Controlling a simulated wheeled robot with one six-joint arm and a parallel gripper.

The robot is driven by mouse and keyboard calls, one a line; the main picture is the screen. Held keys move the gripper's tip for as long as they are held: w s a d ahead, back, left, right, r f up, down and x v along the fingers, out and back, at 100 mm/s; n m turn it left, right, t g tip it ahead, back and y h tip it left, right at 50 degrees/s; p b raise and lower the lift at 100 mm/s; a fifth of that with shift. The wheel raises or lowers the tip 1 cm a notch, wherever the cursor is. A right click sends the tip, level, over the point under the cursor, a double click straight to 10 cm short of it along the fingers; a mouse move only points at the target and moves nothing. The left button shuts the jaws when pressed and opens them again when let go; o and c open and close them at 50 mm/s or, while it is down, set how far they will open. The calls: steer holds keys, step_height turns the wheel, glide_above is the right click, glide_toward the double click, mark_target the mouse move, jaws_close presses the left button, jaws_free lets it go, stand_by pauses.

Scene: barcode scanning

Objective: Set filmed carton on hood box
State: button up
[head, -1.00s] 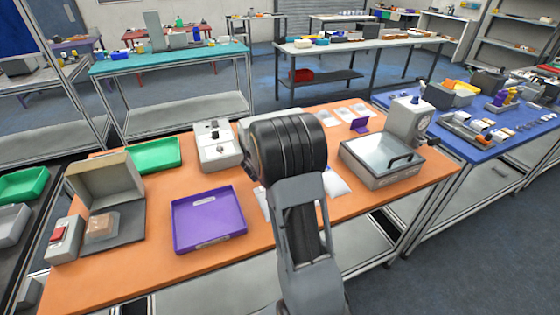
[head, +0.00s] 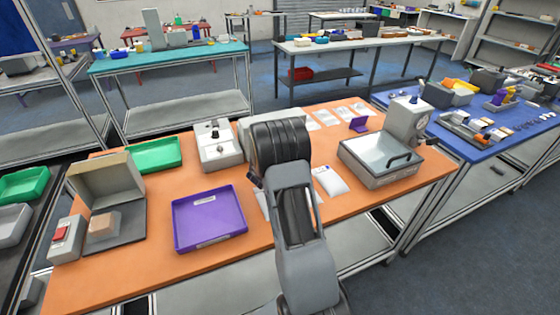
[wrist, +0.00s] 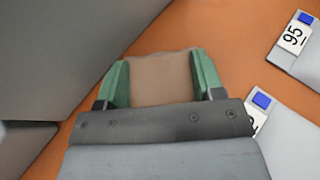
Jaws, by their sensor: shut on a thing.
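My gripper shows in the wrist view (wrist: 163,85), its green fingers shut on a tan, flat-faced carton (wrist: 163,78). In the head view my arm hides the gripper and what it holds. Another small tan carton (head: 103,225) sits on the dark pad of an open box with a raised hood (head: 105,184), at the left end of the orange table. I cannot tell whether the held carton has film on it.
A purple tray (head: 209,219) lies mid-table, with a green tray (head: 154,155) behind it. A grey machine (head: 219,146) stands left of my arm. A glass-lidded grey box (head: 382,160) is at right. Labelled cards (wrist: 295,47) lie on the orange table.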

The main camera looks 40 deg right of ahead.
steer(key=shift+f, duration=0.2)
steer(key=o, duration=1)
steer(key=shift+c, duration=0.2)
steer(key=shift+r, duration=0.15)
